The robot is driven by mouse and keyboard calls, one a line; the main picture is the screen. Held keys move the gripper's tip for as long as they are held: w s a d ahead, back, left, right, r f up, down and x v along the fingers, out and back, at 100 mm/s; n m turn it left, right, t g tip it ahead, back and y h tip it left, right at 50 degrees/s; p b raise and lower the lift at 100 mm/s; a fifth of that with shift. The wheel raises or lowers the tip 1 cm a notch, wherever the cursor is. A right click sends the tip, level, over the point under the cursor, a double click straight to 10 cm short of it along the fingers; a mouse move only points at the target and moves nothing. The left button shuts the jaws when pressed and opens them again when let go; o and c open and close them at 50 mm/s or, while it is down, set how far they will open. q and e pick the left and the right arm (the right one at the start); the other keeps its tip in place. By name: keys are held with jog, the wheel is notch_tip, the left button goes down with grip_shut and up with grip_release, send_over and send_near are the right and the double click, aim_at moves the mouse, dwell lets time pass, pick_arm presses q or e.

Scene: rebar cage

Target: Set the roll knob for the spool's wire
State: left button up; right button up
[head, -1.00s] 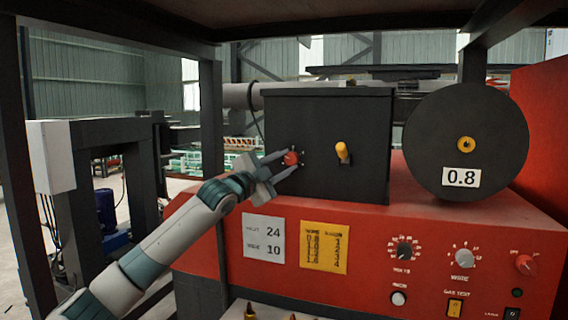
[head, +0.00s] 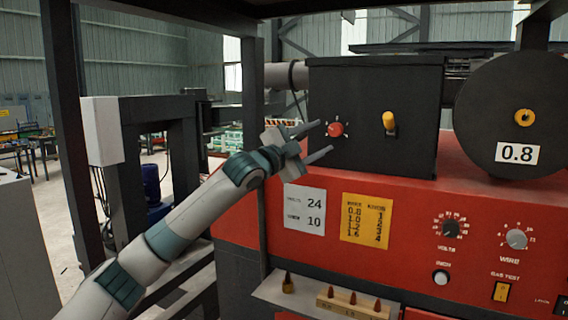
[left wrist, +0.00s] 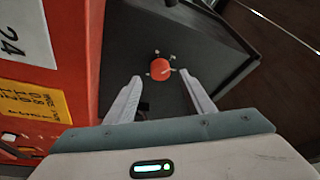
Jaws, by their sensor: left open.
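The red roll knob (head: 335,129) sits on the front of the black feeder box (head: 410,150), with small marks around it. The knob also shows in the left wrist view (left wrist: 160,69), ahead of and between the fingertips. My left gripper (head: 318,140) is open, its fingers pointing at the knob and apart from it. The black wire spool (head: 480,95) at the right carries a white label (head: 517,153) reading 0.8. A yellow chart (head: 366,221) on the red machine lists wire sizes, 0.8 at the top, against numbers. My right gripper is not in view.
A yellow lever (head: 389,121) stands out from the box, right of the knob. A white card (head: 304,209) reads 24 and 10. Below are a volts knob (head: 451,229), a wire knob (head: 516,239) and a shelf (head: 268,291) with several small tips.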

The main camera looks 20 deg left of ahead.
pick_arm(q)
jog(key=b+v, duration=0.5)
jog(key=v, duration=0.7)
jog(key=shift+s+b, duration=0.3)
jog(key=shift+a+f, duration=0.1)
